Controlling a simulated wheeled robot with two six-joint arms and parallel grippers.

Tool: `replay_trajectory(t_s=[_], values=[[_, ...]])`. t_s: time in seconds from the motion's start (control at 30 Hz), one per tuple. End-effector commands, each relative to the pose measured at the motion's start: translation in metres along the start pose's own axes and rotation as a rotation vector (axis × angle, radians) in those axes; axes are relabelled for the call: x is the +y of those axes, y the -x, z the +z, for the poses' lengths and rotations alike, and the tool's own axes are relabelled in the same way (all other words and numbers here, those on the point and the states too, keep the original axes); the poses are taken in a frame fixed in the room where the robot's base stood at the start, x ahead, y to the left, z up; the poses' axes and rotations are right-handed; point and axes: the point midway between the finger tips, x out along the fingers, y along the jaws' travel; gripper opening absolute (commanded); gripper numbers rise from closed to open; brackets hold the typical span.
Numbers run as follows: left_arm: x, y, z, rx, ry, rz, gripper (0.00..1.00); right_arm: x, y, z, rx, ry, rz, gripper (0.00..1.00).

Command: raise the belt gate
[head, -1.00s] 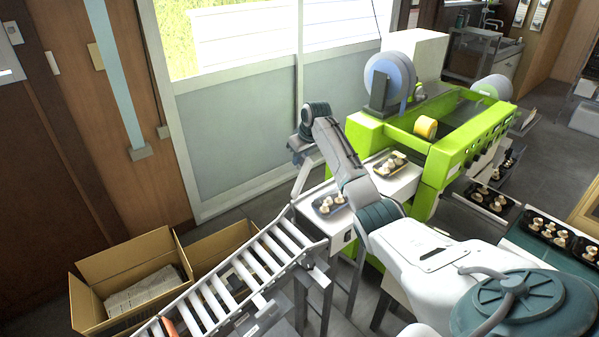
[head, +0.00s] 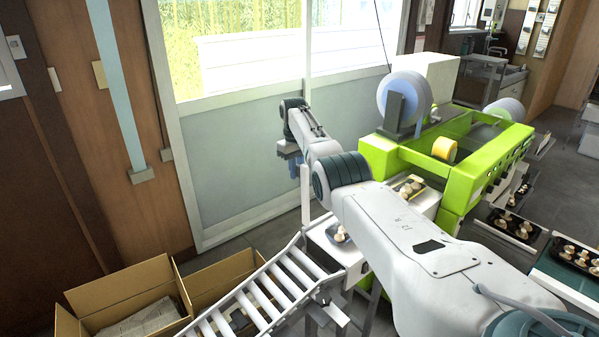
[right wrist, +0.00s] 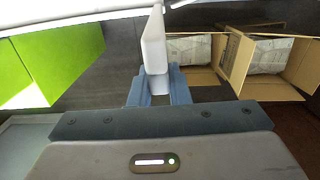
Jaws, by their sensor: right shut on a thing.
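My right gripper (head: 292,168) hangs at the end of my right arm, above and behind the upper end of the roller conveyor (head: 268,292). In the right wrist view its blue-grey fingers (right wrist: 153,92) are closed on a pale, flat upright bar, seemingly the belt gate (right wrist: 154,42). The bar stands up between the fingertips, and its far end leaves the top of the picture. In the head view my forearm covers much of this area, and I cannot tell the gate from the pale window post there. My left gripper is not in view.
The lime-green packing machine (head: 380,158) stands to the right, with a mushroom tray (head: 408,187) on its white infeed. Another tray (head: 338,234) is partly hidden by my arm. An open cardboard box (head: 115,283) stands at lower left. Window and wall lie behind.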

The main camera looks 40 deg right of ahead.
Motion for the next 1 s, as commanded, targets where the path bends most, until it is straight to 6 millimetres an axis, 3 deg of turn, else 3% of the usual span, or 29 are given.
replay_trajectory(t_s=[0.87,0.9,1.0], values=[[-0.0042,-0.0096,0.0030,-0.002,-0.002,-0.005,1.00,-0.0104,-0.0073,0.0018,-0.055,0.000,-0.002,0.00],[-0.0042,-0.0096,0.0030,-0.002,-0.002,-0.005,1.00,-0.0104,-0.0073,0.0018,-0.055,0.000,-0.003,0.24],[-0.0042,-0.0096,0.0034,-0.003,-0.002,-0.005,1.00,-0.0101,-0.0065,0.0016,-0.053,0.000,-0.002,0.38]])
